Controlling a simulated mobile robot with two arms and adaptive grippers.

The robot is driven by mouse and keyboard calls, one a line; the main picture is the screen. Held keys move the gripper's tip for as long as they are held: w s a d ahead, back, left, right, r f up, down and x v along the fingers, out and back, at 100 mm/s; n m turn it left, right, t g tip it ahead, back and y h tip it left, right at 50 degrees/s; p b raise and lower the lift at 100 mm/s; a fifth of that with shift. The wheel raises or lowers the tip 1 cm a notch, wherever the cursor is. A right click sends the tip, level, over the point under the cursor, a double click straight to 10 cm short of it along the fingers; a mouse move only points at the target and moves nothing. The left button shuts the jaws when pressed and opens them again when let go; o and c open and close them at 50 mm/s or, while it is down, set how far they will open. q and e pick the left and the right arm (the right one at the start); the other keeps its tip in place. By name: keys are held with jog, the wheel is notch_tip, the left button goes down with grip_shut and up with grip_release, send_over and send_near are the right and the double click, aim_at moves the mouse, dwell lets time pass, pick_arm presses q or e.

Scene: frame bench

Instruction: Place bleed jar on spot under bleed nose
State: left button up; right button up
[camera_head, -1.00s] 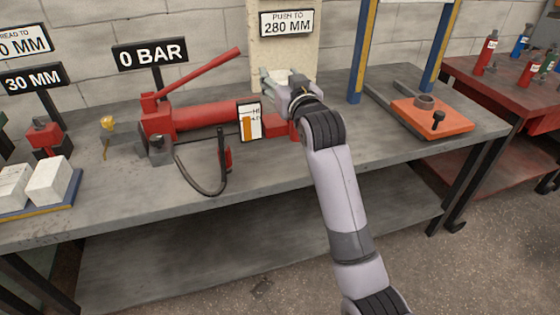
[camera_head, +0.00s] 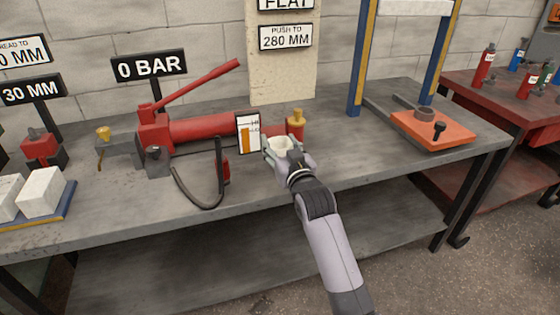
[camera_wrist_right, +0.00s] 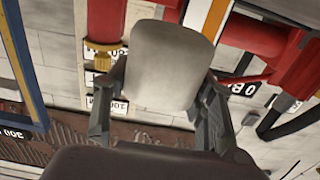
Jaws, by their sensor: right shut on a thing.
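My right gripper (camera_head: 278,148) is shut on the bleed jar (camera_head: 281,144), a small pale, open-topped cup, held roughly upright near the right end of the red pump (camera_head: 205,128). In the wrist view the jar (camera_wrist_right: 166,65) sits between the fingers of the gripper (camera_wrist_right: 160,115). A red fitting with a brass tip (camera_head: 296,124) stands just behind the jar, apart from it. The brass tip (camera_wrist_right: 103,60) also shows beside the jar in the wrist view. I cannot make out the spot on the bench. My left gripper is not in view.
A gauge card (camera_head: 247,133) stands just left of the jar. A black hose (camera_head: 197,195) loops on the bench (camera_head: 120,210) front left. An orange plate (camera_head: 430,130) lies at the right. The bench front right of my gripper is clear.

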notch_tip(320, 180, down, 3)
jog(key=shift+b, duration=0.35)
jog(key=shift+f+p, duration=0.25)
jog(key=shift+p, duration=0.05)
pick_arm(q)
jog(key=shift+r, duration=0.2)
pick_arm(e)
jog(key=shift+f, duration=0.4)
jog(key=shift+f, duration=0.15)
jog(key=o, duration=1.2)
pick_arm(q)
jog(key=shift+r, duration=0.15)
